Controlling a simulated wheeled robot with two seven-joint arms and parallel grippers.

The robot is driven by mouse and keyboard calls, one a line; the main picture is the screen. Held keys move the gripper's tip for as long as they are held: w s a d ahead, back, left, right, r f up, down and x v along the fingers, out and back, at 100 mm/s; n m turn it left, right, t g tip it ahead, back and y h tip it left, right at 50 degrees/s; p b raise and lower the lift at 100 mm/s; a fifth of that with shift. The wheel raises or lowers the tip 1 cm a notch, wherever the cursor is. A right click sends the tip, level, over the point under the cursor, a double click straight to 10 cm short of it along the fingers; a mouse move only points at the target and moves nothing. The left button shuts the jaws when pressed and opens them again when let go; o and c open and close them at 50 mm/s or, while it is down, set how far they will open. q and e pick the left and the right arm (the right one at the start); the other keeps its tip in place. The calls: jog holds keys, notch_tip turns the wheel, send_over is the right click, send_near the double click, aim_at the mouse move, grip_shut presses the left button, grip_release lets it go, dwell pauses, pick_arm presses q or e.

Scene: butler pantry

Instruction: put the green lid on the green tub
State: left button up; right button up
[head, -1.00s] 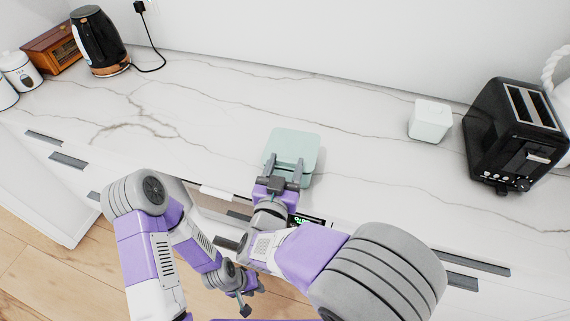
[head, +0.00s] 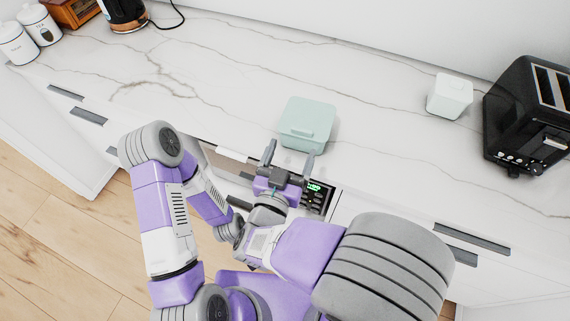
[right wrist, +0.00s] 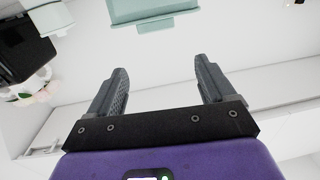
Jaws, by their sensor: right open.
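The pale green tub (head: 301,148) stands on the counter in the middle of the head view. The flat green lid (head: 308,119) lies over its top and looks level; I cannot tell how tightly it sits. The green lid and tub also show at the top of the right wrist view, cut off by the frame edge, with a small tab (right wrist: 156,26) towards me. My right gripper (head: 289,154) is open and empty, just in front of the tub at the counter's front edge, apart from it. My left gripper is hidden behind my right arm.
A kettle (head: 124,12) and white canisters (head: 18,44) are at the far left. The counter (head: 210,90) around the tub is clear.

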jog(key=v, duration=0.4)
jog(key=shift+s, duration=0.15)
dwell(0.4)
